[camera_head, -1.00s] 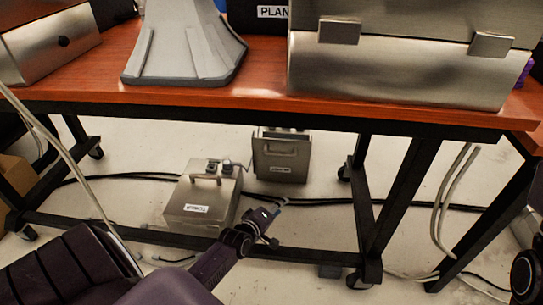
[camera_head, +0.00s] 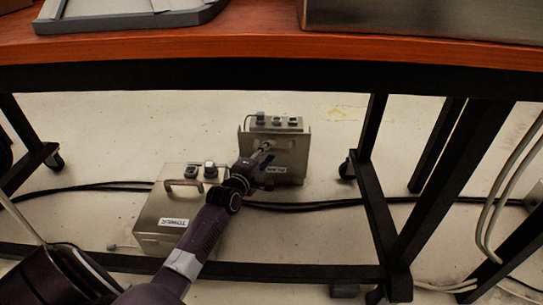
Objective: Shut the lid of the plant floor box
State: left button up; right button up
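The plant floor box (camera_head: 294,166), a metal box with a white label, stands on the floor under the table, at the back. Its lid (camera_head: 292,145) is a steep panel facing me, unlike the flatter top of the nearby box. Small knobs and fittings show above it. My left gripper (camera_head: 265,162) reaches in from the lower left, in front of the panel's left part, with its fingers apart. It hides part of the box's front and handle, and I cannot tell whether it touches the lid. My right gripper is not in view.
A second metal box (camera_head: 160,215), labelled TOWER, stands nearer and to the left, close beside my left arm. The table edge (camera_head: 400,49) spans above. Black table legs (camera_head: 376,200) stand to the right, and black cables (camera_head: 320,205) lie on the floor.

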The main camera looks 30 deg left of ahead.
pick_arm(q)
jog(key=shift+w+a+f+b, duration=0.1)
jog(key=shift+w+b, duration=0.2)
jog(key=shift+w, duration=0.35)
jog(key=shift+w+a+f+b, duration=0.1)
jog(key=shift+w+b, duration=0.2)
jog(key=shift+w, duration=0.35)
jog(key=shift+c, duration=0.2)
grip_shut()
